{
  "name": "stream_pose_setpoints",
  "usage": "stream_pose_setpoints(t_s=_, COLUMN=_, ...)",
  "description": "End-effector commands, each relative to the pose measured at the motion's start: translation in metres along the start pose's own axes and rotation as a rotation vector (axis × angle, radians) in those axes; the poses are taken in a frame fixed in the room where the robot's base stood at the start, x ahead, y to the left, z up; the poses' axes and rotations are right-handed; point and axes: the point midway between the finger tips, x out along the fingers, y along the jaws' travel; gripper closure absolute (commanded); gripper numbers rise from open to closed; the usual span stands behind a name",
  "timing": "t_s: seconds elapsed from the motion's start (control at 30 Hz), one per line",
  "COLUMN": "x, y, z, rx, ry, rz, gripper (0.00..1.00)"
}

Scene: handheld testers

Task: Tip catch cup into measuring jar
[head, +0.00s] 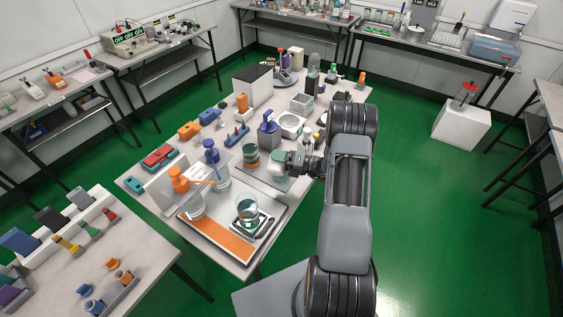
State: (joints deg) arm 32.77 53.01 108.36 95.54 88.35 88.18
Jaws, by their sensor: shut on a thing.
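My gripper (284,164) is over the right side of the middle table, shut on a small pale cup with a greenish tint (277,169), likely the catch cup. The gripper hides part of it, and its contents cannot be made out. A clear round vessel with dark greenish content (247,209) stands on a dark-edged base at the table's front, in front of and left of the gripper. It may be the measuring jar; I cannot tell for sure. A dark banded jar (251,155) stands just left of the gripper.
An orange pump head (178,179) with a spout and a blue pump head (211,151) stand on clear jars at left. An orange-and-grey tray (222,240) lies at the front edge. Blocks and devices crowd the back, including a white-and-black box (253,85).

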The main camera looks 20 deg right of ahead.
Motion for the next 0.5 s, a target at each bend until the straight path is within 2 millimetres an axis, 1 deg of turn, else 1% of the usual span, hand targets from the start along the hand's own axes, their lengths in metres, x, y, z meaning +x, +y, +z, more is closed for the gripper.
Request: stream_pose_setpoints(t_s=0.5, x=0.0000, y=-0.0005, z=0.0006, rx=0.035, ry=0.000, rz=0.000, gripper=0.59)
